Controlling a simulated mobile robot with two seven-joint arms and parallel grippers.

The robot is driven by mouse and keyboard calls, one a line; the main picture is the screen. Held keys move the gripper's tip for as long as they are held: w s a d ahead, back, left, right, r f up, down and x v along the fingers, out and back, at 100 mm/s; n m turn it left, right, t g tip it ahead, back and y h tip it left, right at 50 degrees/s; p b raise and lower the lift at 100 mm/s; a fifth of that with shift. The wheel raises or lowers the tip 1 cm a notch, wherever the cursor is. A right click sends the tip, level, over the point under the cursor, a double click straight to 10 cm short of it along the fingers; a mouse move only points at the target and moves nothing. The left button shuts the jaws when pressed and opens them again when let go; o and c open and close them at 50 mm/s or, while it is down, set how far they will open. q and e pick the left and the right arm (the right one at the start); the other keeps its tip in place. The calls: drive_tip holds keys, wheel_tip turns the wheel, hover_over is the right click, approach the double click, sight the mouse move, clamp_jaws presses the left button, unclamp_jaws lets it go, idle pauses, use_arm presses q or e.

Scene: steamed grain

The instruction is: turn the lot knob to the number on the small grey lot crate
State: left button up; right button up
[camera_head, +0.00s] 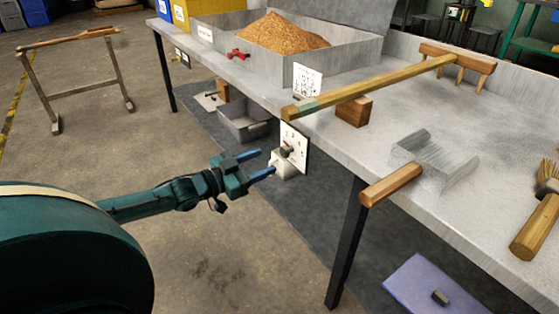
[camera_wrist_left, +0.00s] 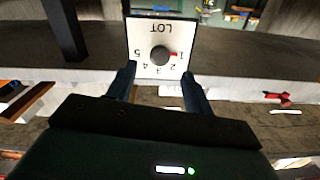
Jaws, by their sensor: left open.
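The lot knob (camera_head: 286,151) sits on a white dial plate (camera_head: 296,139) at the table's front edge. In the left wrist view the plate (camera_wrist_left: 144,30) appears upside down, marked LOT with numbers 1 to 5. The round grey knob (camera_wrist_left: 159,56) has a red pointer, which lies at the 1. My left gripper (camera_head: 267,162) is open just in front of the dial; its fingers (camera_wrist_left: 158,80) appear either side of the plate's lower part, with nothing between them. A small grey crate (camera_head: 243,125) is low beneath the table; I see no readable number on it. My right gripper is out of view.
The table (camera_head: 440,225) holds a large grey bin of grain (camera_head: 284,33), a wooden rake (camera_head: 380,84), a wooden block (camera_head: 353,111) and a grey scoop (camera_head: 430,160). A table leg (camera_head: 347,245) stands right of my gripper.

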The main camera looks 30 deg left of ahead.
sight(282, 154)
use_arm(q)
drive_tip(key=shift+b+x, duration=1)
drive_tip(key=shift+x, duration=2.25)
drive_tip(key=shift+c, duration=0.2)
drive_tip(key=c, duration=0.9)
